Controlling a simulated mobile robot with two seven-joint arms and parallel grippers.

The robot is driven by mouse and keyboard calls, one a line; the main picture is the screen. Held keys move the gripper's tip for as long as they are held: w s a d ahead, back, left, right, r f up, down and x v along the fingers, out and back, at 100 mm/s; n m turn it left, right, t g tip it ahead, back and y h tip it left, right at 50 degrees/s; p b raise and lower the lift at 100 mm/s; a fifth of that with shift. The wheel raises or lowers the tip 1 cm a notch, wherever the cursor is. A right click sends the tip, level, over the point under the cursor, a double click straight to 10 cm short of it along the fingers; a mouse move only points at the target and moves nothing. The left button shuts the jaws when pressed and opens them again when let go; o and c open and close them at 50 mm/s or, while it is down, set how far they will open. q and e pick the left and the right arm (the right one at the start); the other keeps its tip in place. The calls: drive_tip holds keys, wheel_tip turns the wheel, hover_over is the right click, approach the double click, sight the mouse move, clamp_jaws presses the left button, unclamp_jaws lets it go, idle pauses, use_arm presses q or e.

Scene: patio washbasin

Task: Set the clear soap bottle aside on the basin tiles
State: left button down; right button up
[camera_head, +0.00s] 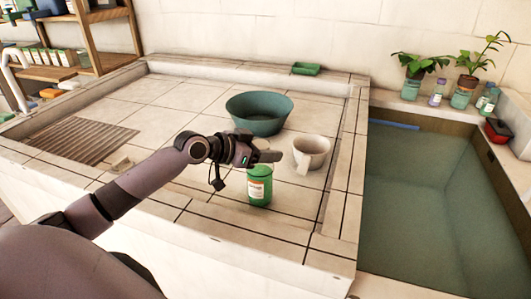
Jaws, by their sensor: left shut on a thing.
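My left gripper (268,157) reaches in over the tiled basin top (180,90). It is shut on the soap bottle (259,187), which is directly under its fingers. The bottle looks upright, with green contents or walls and a white and orange label. My right gripper is not in view.
A white mug (312,151) stands just right of my left gripper, and a green bowl (259,113) stands behind it. A green soap dish (306,69) lies at the back. A water-filled trough (425,190) is at the right, with plants and small bottles (437,93) behind it.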

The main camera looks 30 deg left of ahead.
use_arm(q)
drive_tip(key=shift+f, duration=0.25)
drive_tip(key=shift+f, duration=0.2)
drive_tip(key=shift+c, duration=2.2)
unclamp_jaws()
